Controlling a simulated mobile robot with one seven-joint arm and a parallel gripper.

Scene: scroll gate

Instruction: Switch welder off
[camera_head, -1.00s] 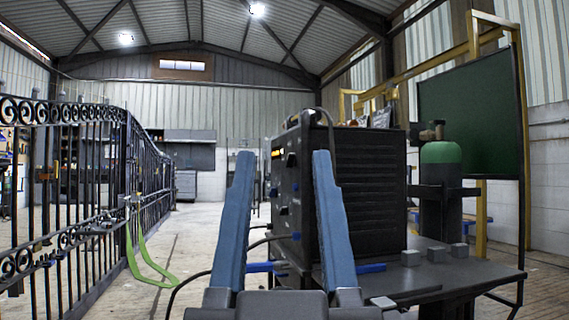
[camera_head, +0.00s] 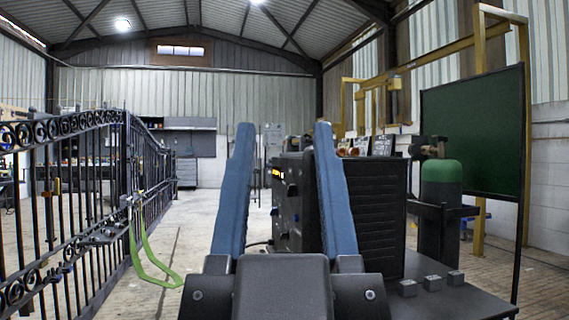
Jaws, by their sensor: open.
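The welder (camera_head: 374,208) is a black box with louvred side panels, standing on a dark table at centre right. Its front panel (camera_head: 288,195) faces left, with a lit orange display and dark knobs or switches, partly hidden behind my gripper. My gripper (camera_head: 283,130) has two blue fingers spread wide and upright, empty, in front of the welder. The right finger covers part of the welder's front corner. I cannot tell which control is the power switch, or whether any finger touches the welder.
A dark table (camera_head: 440,300) carries several small grey blocks. A green-topped gas cylinder (camera_head: 440,180) stands behind it, near a dark green screen (camera_head: 472,130). A black scroll gate (camera_head: 90,190) with a green strap (camera_head: 150,255) runs along the left. The floor between is clear.

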